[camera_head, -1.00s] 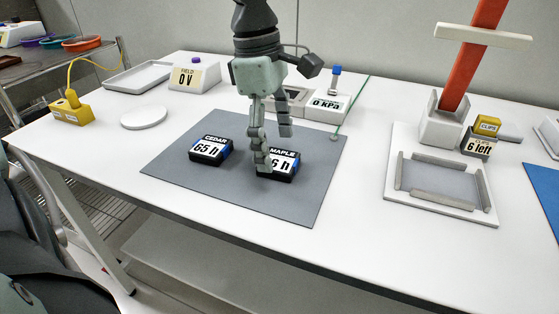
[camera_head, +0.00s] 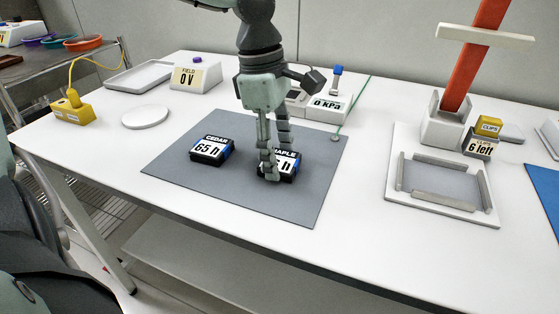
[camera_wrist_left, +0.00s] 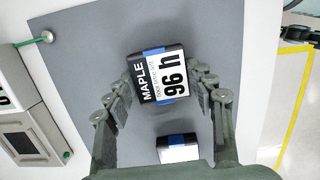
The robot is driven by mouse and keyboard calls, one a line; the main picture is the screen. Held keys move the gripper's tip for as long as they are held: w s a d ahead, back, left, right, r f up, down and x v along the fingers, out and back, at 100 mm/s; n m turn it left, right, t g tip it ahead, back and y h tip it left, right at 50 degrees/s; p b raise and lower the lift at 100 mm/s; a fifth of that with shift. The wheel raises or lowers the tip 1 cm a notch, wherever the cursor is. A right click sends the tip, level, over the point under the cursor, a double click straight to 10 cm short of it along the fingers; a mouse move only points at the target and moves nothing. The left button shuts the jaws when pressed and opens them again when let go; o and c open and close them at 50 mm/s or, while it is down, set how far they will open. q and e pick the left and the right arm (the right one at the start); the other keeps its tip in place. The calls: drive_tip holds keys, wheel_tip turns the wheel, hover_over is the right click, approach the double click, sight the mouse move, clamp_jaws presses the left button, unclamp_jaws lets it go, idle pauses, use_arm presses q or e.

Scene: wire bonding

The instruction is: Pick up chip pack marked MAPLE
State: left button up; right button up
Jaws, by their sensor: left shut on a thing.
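The MAPLE chip pack (camera_head: 288,165) is a dark block with a white label and blue sides, on the grey mat (camera_head: 240,207). In the left wrist view the MAPLE pack (camera_wrist_left: 160,77) shows "96 h" and sits between the two fingers. My left gripper (camera_head: 274,170) points down and is shut on the MAPLE pack, at mat level. It also shows in the left wrist view (camera_wrist_left: 165,88). The fingers hide part of the label in the head view. The CEDAR pack (camera_head: 211,150), marked "65 h", lies to the left on the mat. My right gripper is not in view.
A "0 kPa" block (camera_head: 329,106) stands behind the mat. A "FIELD 0 V" box (camera_head: 195,77), a white disc (camera_head: 145,117) and a yellow block (camera_head: 71,111) are at the back left. A white framed tray (camera_head: 440,207) and a red post (camera_head: 474,60) stand at the right.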

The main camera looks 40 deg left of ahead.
use_arm(q)
drive_tip(key=shift+r, duration=0.15)
drive_tip(key=shift+w+r, duration=0.1)
drive_tip(key=shift+r, duration=0.15)
drive_tip(key=r, duration=0.4)
drive_tip(key=shift+s+a, duration=0.15)
drive_tip(key=shift+s, duration=0.1)
drive_tip(key=s+a+r+b, duration=0.1)
drive_tip(key=s+a+r, duration=0.5)
drive_tip(key=s, duration=0.3)
drive_tip(key=shift+a, duration=0.3)
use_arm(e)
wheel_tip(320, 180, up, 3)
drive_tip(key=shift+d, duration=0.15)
use_arm(q)
drive_tip(key=shift+r, duration=0.1)
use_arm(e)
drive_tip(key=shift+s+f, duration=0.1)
